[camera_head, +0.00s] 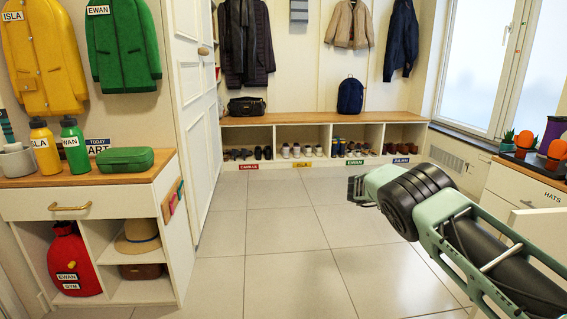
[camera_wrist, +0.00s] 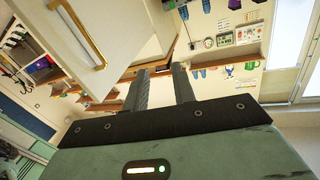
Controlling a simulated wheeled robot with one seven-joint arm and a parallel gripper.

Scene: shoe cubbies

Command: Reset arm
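My arm reaches in from the right side of the head view, over the tiled floor and clear of the furniture. My gripper (camera_wrist: 162,72) shows in the wrist view with its two dark fingers apart. Nothing is held between them.
A cabinet (camera_head: 92,203) with bottles and a green case stands at left. A cubby bench (camera_head: 320,119) holding shoes lines the back wall. A white cabinet (camera_head: 525,188) stands at right. The floor (camera_head: 290,250) between is clear. A brass handle (camera_wrist: 80,35) shows in the wrist view.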

